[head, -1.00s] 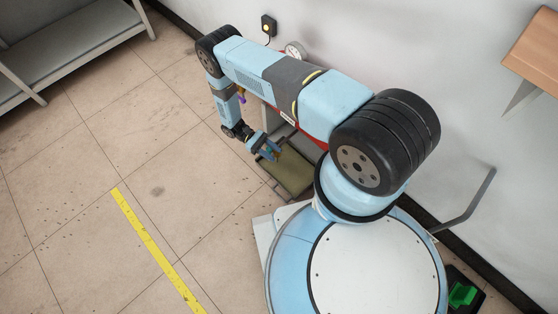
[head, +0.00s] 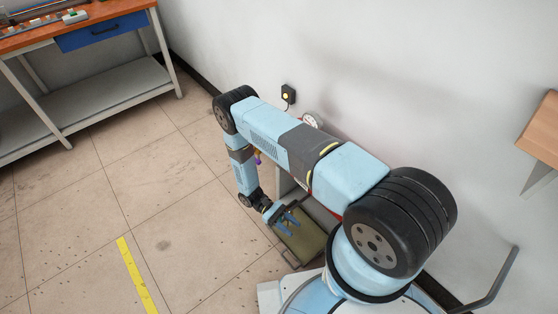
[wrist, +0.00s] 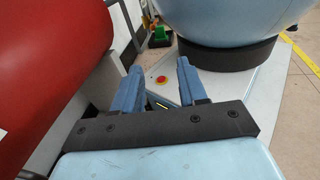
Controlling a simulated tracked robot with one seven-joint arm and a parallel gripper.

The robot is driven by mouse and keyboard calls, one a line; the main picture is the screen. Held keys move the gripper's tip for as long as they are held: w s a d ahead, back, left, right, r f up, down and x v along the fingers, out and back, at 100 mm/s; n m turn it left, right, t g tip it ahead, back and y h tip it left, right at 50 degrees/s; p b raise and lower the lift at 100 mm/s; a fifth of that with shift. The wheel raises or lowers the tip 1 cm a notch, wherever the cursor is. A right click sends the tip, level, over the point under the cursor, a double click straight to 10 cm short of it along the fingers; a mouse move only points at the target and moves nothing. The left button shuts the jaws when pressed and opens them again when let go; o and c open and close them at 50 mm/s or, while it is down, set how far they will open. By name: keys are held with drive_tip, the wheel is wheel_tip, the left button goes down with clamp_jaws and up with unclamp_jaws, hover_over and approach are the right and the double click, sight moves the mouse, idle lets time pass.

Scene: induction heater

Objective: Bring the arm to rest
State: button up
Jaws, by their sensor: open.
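My gripper (head: 288,221) shows small in the head view, at the lower end of my bent blue arm. It hangs in front of an olive-green panel or tray (head: 302,243). In the wrist view my gripper (wrist: 158,85) has two blue fingers standing apart with nothing between them. Beyond the fingers are my white base deck with a red button and my round blue body. My arm reaches out from the base, and its forearm hangs down.
A large red cylinder (wrist: 50,60) is close at the left of the wrist view. A workbench (head: 100,40) with a blue drawer stands at the upper left. A wooden shelf (head: 540,130) juts from the right wall. The tiled floor (head: 170,215) at left is open.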

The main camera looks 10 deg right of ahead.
drive_tip(key=w+a+r+m+t+y, duration=0.1)
drive_tip(key=w+r+y, duration=0.1)
drive_tip(key=w+r, duration=0.6)
drive_tip(key=w+a+r+m+t+y, duration=0.15)
drive_tip(key=w+r, duration=0.25)
drive_tip(key=r, duration=0.9)
drive_tip(key=w+r+m+t+y, duration=0.1)
drive_tip(key=w+r+t+y, duration=0.3)
drive_tip(key=r, duration=0.6)
wheel_tip(320, 180, up, 13)
drive_tip(key=w+d, duration=0.2)
drive_tip(key=s+d+r+m+t+y, duration=0.1)
drive_tip(key=s+d+r+t, duration=0.25)
drive_tip(key=r, duration=0.65)
drive_tip(key=s+d+r+m+t+y, duration=0.25)
drive_tip(key=s+r, duration=0.25)
drive_tip(key=r, duration=0.6)
drive_tip(key=s+d+r+t, duration=0.2)
drive_tip(key=s+r, duration=0.2)
drive_tip(key=s, duration=0.3)
drive_tip(key=s+d+r+t, duration=0.2)
drive_tip(key=s+r+t, duration=0.1)
drive_tip(key=s, duration=0.4)
drive_tip(key=shift+s+d+r+m+t, duration=0.25)
drive_tip(key=shift+r+m+t, duration=0.15)
drive_tip(key=shift+r, duration=0.3)
